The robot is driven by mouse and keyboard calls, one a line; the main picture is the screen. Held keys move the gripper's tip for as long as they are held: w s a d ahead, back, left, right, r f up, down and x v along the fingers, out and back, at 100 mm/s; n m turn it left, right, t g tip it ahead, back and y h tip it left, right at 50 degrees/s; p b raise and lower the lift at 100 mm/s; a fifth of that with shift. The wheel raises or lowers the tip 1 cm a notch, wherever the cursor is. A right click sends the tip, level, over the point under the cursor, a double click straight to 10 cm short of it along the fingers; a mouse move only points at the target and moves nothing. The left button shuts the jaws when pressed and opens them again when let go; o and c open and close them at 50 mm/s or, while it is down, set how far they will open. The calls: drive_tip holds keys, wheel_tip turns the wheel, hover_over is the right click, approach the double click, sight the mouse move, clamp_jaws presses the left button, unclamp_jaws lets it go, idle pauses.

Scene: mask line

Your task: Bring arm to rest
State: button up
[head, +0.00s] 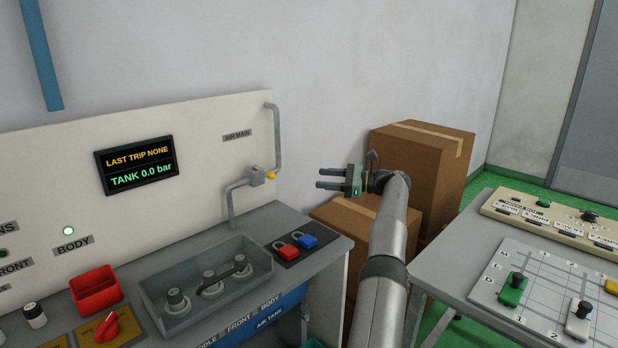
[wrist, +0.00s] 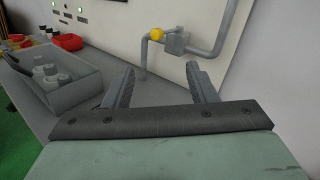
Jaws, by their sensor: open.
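My gripper (head: 328,179) is raised in the air at the end of my grey arm, between the panel bench and the right-hand table. Its two fingers point left toward the panel. In the wrist view my gripper (wrist: 160,88) shows both fingers spread apart with nothing between them. It touches nothing that I can see.
A bench with a white panel (head: 205,120), an air main pipe (head: 277,140), a grey tray (head: 160,285) and red and blue padlocks (head: 308,241) is at left. Cardboard boxes (head: 425,165) stand behind my arm. A table (head: 450,255) with a grid board (head: 550,290) is at right.

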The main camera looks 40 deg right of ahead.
drive_tip(key=shift+r, duration=0.1)
drive_tip(key=w+a+r+m+t+h+p, duration=0.15)
drive_tip(key=w+r+m+t+h, duration=0.25)
drive_tip(key=w+r+m, duration=0.4)
drive_tip(key=w+a+r+m+t+h, duration=0.35)
drive_tip(key=r+m, duration=0.25)
drive_tip(key=r, duration=0.3)
drive_tip(key=w+a+r+m+g+h+p, duration=0.15)
drive_tip(key=a+m+g+h, duration=0.25)
drive_tip(key=a+m+h, duration=0.9)
drive_tip(key=s+a+f+m+g+y+p, duration=0.1)
drive_tip(key=s+a+f+m+g+y, duration=0.3)
drive_tip(key=s+a+f+m, duration=0.5)
drive_tip(key=s+a+f+m+g+y+p, duration=0.1)
drive_tip(key=s+a+f+m+g+y, duration=0.1)
drive_tip(key=s+a+f+m+g, duration=0.6)
drive_tip(key=s+a+f+g+y, duration=0.1)
drive_tip(key=s+a+f, duration=0.2)
drive_tip(key=s+a, duration=0.3)
drive_tip(key=s+a+f+g+y, duration=0.1)
drive_tip(key=s+a, duration=0.4)
drive_tip(key=s, duration=0.7)
drive_tip(key=s+a+f+m+g+y, duration=0.1)
drive_tip(key=s+a+f+g+y, duration=0.1)
drive_tip(key=s+a+f, duration=0.3)
drive_tip(key=s+a+g+p, duration=0.1)
drive_tip(key=s, duration=0.3)
drive_tip(key=shift+a, duration=0.3)
